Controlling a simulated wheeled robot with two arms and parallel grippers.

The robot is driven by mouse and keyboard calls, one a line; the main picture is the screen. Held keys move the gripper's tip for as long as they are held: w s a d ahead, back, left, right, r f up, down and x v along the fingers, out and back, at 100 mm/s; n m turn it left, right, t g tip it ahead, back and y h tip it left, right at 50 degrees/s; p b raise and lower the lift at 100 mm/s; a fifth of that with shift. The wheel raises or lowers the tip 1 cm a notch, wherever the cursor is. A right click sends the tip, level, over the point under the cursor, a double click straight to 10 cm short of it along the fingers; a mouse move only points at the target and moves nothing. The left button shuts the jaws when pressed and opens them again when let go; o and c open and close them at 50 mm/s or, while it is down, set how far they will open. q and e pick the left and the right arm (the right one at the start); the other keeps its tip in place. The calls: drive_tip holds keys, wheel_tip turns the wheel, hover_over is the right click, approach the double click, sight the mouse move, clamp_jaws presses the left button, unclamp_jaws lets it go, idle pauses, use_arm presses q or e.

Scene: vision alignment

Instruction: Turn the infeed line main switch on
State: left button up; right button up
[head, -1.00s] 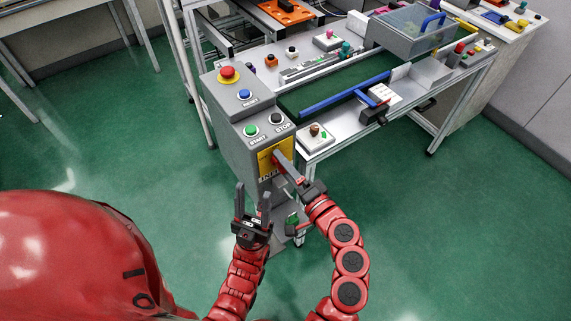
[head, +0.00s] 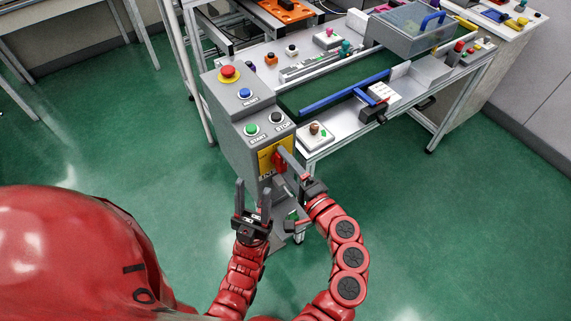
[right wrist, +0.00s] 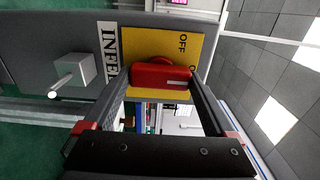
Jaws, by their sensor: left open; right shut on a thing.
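The infeed line main switch is a red rotary handle (head: 279,161) on a yellow plate (head: 264,161), on the front of a grey control box (head: 226,116). In the right wrist view, the red handle (right wrist: 160,74) lies crosswise between the fingertips of my right gripper (right wrist: 159,82), which is shut on it. The yellow plate (right wrist: 149,41) shows "OFF"; another label is mostly hidden behind a finger. My right gripper (head: 284,166) reaches the box from the right in the head view. My left gripper (head: 253,190) is open and empty, just below and in front of the box.
The box top carries a red emergency button (head: 228,72), a blue button (head: 244,94), a green START button (head: 250,130) and a black STOP button (head: 276,118). A workbench with a blue-edged green conveyor (head: 335,93) stands behind. Green floor (head: 440,220) is clear at right.

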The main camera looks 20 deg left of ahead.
drive_tip(key=o, duration=1.1)
drive_tip(key=shift+d, duration=0.1)
drive_tip(key=shift+c, duration=0.2)
drive_tip(key=p+v, duration=0.1)
drive_tip(key=v, duration=1.6)
drive_tip(key=shift+s+d+f, duration=0.1)
drive_tip(key=shift+s+d, duration=0.05)
